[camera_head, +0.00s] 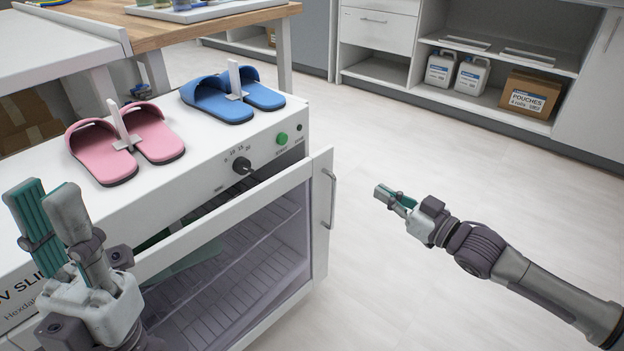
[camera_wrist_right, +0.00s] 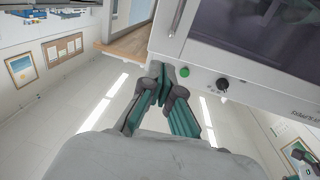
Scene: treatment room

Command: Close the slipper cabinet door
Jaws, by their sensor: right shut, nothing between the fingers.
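The slipper cabinet (camera_head: 215,163) is a white unit with a knob and a green button on its front. Its glass door (camera_head: 245,240), white-framed with a grey handle (camera_head: 329,199) at the right edge, stands ajar, with a gap along its top. My right gripper (camera_head: 384,193) is shut and empty, to the right of the handle and apart from it. In the right wrist view the shut fingertips (camera_wrist_right: 160,84) show beside the cabinet front, with part of the glass door (camera_wrist_right: 260,38) above. My left gripper (camera_head: 43,195) is open and empty in front of the cabinet's left part.
Pink slippers (camera_head: 160,143) and blue slippers (camera_head: 262,94) stand on the cabinet top in holders. A wooden table (camera_head: 165,33) is behind. White floor (camera_head: 400,150) is clear right of the cabinet. Shelves with jugs and a cardboard box (camera_head: 530,93) are at the back right.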

